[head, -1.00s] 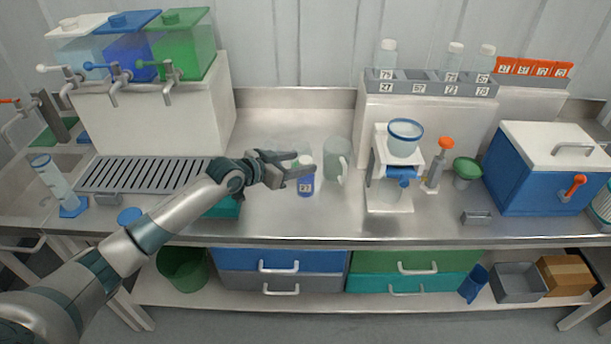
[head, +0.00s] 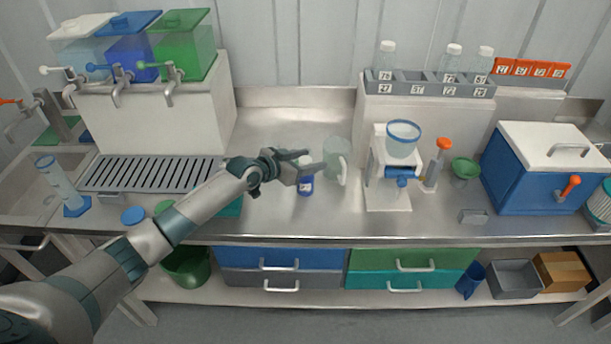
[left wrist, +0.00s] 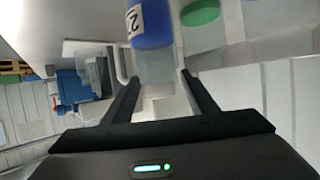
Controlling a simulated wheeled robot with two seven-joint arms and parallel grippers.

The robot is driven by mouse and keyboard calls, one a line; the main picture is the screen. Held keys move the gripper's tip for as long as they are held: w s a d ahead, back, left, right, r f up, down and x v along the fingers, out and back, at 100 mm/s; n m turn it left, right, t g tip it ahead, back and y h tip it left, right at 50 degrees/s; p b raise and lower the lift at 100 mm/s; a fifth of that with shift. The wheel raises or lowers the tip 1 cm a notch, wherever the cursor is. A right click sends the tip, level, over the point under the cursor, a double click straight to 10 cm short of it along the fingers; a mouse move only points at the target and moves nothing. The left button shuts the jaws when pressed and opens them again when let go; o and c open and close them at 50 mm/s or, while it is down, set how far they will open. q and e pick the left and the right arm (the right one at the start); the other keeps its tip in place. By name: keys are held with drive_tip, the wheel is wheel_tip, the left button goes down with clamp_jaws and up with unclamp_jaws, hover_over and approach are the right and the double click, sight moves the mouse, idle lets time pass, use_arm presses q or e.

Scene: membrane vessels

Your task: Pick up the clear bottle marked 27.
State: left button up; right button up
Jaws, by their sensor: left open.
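A clear bottle with blue contents (head: 305,184) stands on the steel counter and carries a small white label. In the left wrist view the bottle (left wrist: 150,28) shows close up, its label partly turned away with a 2 legible. My left gripper (head: 309,161) is open at the bottle's upper part. In the left wrist view its two fingers (left wrist: 160,82) lie on either side of the bottle's clear end, with no clear contact. The bottle's top is partly hidden by the fingers in the head view. My right gripper is not in view.
A clear jug (head: 336,160) stands just right of the bottle. A white stand with a blue-rimmed funnel (head: 388,185) is farther right. A numbered grey rack (head: 428,89) holds several clear bottles on the back shelf. A drain grate (head: 150,174) lies left.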

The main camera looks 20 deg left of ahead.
use_arm(q)
drive_tip(key=shift+x, duration=1.1)
clamp_jaws()
